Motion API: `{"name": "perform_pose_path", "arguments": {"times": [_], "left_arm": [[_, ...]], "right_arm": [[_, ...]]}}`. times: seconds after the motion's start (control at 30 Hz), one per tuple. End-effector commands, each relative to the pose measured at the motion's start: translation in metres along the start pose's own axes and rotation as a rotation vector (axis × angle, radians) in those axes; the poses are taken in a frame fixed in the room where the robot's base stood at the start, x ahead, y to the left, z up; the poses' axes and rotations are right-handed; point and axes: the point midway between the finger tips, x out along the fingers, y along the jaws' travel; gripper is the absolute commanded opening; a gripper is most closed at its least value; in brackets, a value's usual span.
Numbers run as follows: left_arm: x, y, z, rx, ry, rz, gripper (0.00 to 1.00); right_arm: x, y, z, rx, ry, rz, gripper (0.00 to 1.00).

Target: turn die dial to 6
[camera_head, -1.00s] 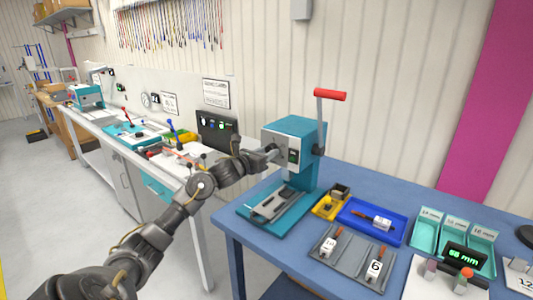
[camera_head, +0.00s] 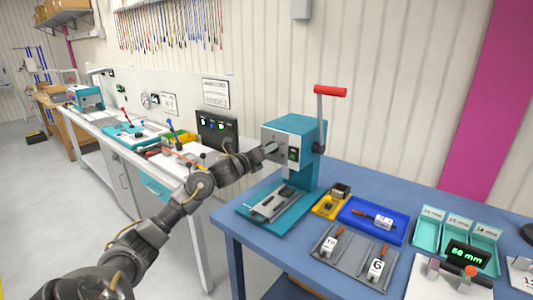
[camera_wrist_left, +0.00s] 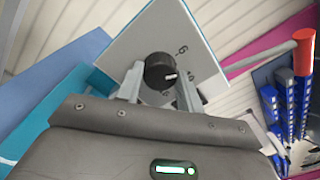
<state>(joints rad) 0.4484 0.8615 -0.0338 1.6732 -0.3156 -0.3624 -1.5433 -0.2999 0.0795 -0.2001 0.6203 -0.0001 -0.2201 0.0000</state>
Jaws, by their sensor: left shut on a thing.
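The teal press (camera_head: 312,165) stands on the blue table with its red-handled lever (camera_head: 330,91) up. Its die dial is a black round knob (camera_wrist_left: 158,70) with a white pointer mark, on a pale plate (camera_wrist_left: 150,38). The mark points to the right in the left wrist view. A printed 6 (camera_wrist_left: 181,50) lies up and to the right of the knob; another figure below it is partly hidden by a finger. My left gripper (camera_head: 270,148) is at the press's front face, with its fingers (camera_wrist_left: 161,80) shut on the knob from both sides. My right gripper is out of view.
A grey tray (camera_head: 350,262) holds tools labelled 10 and 6. A yellow tray (camera_head: 328,207), a blue tray (camera_head: 350,222), teal bins (camera_head: 427,236) and a 56 mm display (camera_head: 466,254) are nearby. A workbench (camera_head: 158,150) stands to the left.

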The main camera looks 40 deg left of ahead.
Motion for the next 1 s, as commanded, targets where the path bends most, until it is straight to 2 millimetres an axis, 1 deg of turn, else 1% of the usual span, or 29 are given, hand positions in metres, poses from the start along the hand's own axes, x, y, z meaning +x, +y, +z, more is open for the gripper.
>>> {"name": "perform_pose_path", "arguments": {"times": [0.2, 0.5, 0.7, 1.0], "left_arm": [[0.0, 0.0002, -0.0002, -0.189, -0.008, 0.0, 0.14], [0.0, 0.0002, 0.0001, -0.381, -0.015, 0.0, 0.14], [-0.0001, 0.0004, -0.0001, -0.45, -0.018, 0.0, 0.14], [0.0, 0.0006, -0.0003, -0.483, -0.019, 0.0, 0.14]], "right_arm": [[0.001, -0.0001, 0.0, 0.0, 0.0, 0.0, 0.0], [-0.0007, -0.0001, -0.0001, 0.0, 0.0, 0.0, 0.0], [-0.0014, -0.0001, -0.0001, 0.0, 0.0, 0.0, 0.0], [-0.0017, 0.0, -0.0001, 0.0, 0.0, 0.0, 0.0]]}}
